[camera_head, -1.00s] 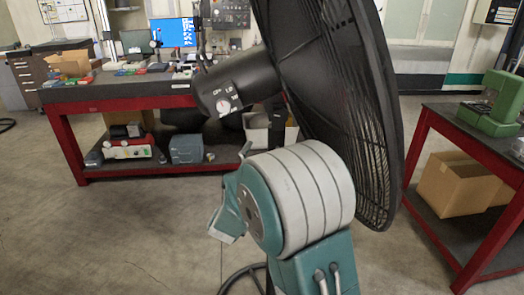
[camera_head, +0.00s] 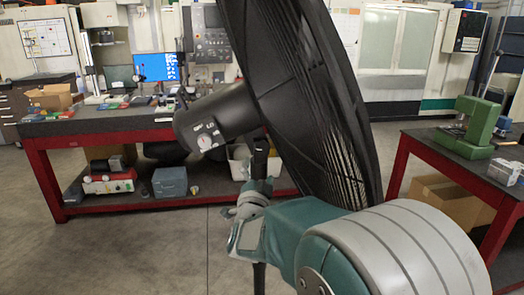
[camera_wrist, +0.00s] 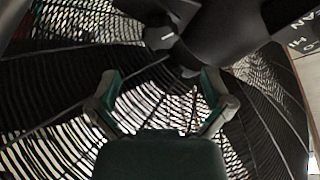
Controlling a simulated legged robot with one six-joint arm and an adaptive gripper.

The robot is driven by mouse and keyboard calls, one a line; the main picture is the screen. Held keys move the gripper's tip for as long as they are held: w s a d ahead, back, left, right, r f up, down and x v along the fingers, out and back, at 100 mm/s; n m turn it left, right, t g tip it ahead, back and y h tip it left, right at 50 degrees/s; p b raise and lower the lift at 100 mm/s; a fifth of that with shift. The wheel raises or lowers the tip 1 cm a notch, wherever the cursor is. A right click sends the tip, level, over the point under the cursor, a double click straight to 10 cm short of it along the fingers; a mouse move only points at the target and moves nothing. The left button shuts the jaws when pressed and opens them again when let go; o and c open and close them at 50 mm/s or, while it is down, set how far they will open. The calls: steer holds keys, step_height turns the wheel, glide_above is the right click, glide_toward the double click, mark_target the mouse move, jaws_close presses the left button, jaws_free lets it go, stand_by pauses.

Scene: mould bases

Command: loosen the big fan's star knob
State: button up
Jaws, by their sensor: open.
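The big fan (camera_head: 290,90) stands in the middle of the head view, with its dark round cage, its motor housing (camera_head: 215,118) and a light dial on the housing's end. The dark bracket (camera_head: 260,152) at the pole top shows below the housing. In the wrist view a dark rounded knob-like part (camera_wrist: 160,37) with a small light mark lies ahead, above the fingertips; I cannot tell surely that it is the star knob. My gripper (camera_wrist: 160,75) is open and empty, its two fingers apart, with the cage behind. In the head view my arm's end is beside the pole.
A red-framed bench (camera_head: 100,130) with a monitor (camera_head: 155,67) and boxes is behind on the left. A second red table (camera_head: 425,150) with a green press (camera_head: 470,127) stands at the right. The fan cage is close to my arm. The left floor is clear.

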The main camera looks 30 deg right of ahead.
mark_target(262, 151)
steer(key=x, duration=0.8)
steer(key=shift+f, duration=0.1)
steer(key=shift+s, duration=0.1)
steer(key=c, duration=1.1)
